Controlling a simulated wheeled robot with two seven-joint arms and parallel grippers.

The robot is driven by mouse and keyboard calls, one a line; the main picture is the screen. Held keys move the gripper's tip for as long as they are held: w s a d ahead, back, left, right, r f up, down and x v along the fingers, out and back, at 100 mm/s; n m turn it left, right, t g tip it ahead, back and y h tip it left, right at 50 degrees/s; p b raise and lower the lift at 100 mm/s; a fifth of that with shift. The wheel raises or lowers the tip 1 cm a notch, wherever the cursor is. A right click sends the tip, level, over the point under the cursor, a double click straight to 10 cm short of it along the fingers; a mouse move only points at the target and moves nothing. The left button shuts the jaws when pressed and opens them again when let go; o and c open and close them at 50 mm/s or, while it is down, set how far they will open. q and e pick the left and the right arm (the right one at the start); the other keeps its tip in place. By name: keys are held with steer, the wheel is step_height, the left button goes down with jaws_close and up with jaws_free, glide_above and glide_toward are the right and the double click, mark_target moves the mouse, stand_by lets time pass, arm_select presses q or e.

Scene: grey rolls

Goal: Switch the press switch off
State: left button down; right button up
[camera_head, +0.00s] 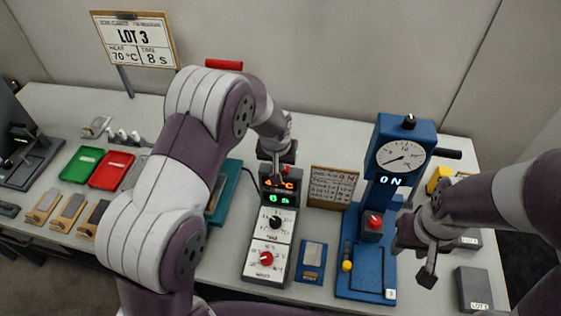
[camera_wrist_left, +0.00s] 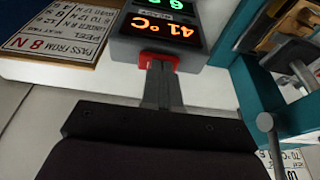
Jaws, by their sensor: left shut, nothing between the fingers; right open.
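The press control box (camera_head: 257,236) stands mid-table with an orange temperature display, a green display and two dials. In the left wrist view the orange display reads 41 °C and a red switch (camera_wrist_left: 150,59) sits on the box's back edge. My left gripper (camera_head: 278,168) is shut and empty behind the top of the box. In the left wrist view its fingertips (camera_wrist_left: 160,70) are right at the red switch; I cannot tell whether they touch it. They partly hide it. My right gripper (camera_head: 415,250) is open and empty, right of the blue gauge stand (camera_head: 357,268).
The blue stand's dial gauge stands tall to the right, with a lit readout below it. A text card (camera_head: 332,187) stands between stand and box. The teal press (camera_head: 228,187) is left of the box, partly behind my arm. Green (camera_head: 82,165) and red (camera_head: 112,170) trays lie left.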

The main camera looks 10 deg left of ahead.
arm_select(q)
step_height(320, 180, up, 4)
steer(key=p, duration=0.3)
steer(key=shift+w+r, duration=0.1)
steer(key=shift+w, duration=0.05)
steer(key=b+v, duration=0.3)
steer(key=v, duration=0.7)
steer(key=shift+s, duration=0.2)
